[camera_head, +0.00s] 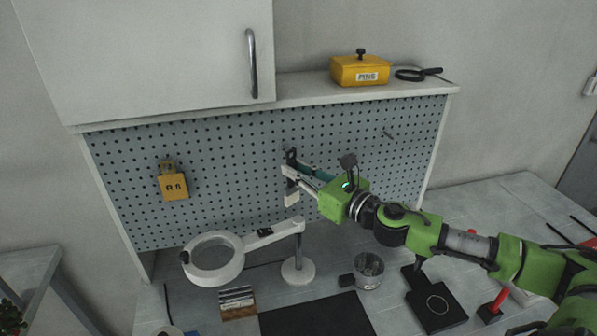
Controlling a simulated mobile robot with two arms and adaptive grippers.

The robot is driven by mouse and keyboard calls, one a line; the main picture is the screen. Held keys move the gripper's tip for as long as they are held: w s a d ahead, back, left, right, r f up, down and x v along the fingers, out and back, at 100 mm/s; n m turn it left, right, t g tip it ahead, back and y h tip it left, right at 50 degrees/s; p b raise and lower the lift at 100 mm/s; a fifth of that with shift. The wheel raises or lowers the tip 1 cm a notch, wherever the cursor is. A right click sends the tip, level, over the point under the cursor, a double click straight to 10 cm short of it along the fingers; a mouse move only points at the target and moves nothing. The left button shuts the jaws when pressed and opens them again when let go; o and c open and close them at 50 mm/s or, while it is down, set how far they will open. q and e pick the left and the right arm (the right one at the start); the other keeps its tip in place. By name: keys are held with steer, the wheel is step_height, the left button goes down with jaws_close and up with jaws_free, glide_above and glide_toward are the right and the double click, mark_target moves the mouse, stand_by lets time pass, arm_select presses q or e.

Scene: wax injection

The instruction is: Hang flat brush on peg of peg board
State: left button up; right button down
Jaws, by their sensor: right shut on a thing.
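My right gripper (297,178) reaches in from the right and is shut on the flat brush (291,198), in front of the middle of the peg board (230,140). A pale block-like part of the brush shows below the fingers; the rest is partly hidden by the gripper. I cannot tell whether the brush touches the board. A thin bare peg (389,134) sticks out at the board's upper right, to the right of the gripper. My left gripper is not in view.
A yellow padlock-like tag (173,186) hangs at the board's left. Below stand a ring magnifier lamp (213,259), a metal cup (369,271), a dark mat (315,316) and a black device (436,303). A yellow box (360,70) and a black magnifier (417,74) lie on the top shelf.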

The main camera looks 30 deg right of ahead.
steer(key=w, duration=0.2)
steer(key=w+d, duration=0.1)
steer(key=w, duration=0.1)
steer(key=shift+f+p, duration=0.2)
steer(key=shift+p, duration=0.1)
steer(key=shift+w+f, duration=0.25)
steer(key=shift+f, duration=0.05)
steer(key=shift+f, duration=0.1)
stand_by(0.5)
steer(key=c, duration=1.9)
jaws_free()
steer(key=shift+d, duration=0.1)
